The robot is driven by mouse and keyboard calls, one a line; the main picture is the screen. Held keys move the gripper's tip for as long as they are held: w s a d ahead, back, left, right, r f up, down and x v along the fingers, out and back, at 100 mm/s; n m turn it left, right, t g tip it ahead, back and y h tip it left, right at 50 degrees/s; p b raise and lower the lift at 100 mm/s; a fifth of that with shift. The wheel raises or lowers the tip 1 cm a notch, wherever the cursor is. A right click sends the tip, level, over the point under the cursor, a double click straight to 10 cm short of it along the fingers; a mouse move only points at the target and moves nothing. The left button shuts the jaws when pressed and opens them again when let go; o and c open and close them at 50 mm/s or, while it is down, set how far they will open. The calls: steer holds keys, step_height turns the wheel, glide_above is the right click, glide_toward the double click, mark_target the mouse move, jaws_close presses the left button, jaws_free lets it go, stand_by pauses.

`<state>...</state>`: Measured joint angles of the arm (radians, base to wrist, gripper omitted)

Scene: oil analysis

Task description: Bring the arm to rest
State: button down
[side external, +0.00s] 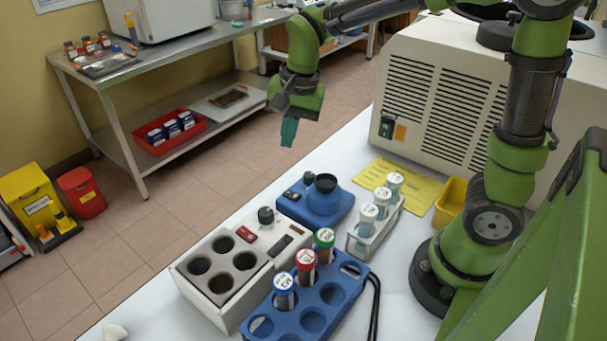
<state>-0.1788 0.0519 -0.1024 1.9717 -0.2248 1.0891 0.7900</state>
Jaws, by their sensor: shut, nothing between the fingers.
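My gripper (289,132) hangs from the green arm at the upper middle of the side external view. It points down, and its teal fingers are shut with nothing between them. It is in the air, apart from everything on the white table (390,290). Below it in the picture is a blue device with a dark round top (322,202).
A blue rack (335,293) holds tubes with blue, red and green caps. Beside it stand a white block with dark wells (215,290) and a small rack with white-capped tubes (378,228). A large vented machine (440,90), a yellow sheet (405,180) and a yellow bin (450,205) are behind.

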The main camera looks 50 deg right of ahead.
steer(key=s+r+n+t, duration=0.2)
steer(key=s+r+n, duration=0.1)
steer(key=s, duration=0.3)
steer(key=s+r+n+t+y, duration=0.1)
steer(key=s+r+n+t, duration=0.1)
steer(key=s+n, duration=0.3)
steer(key=shift+s+d+r+t, duration=0.4)
steer(key=shift+s+t, duration=0.2)
steer(key=shift+s, duration=0.6)
steer(key=c, duration=1.8)
jaws_free()
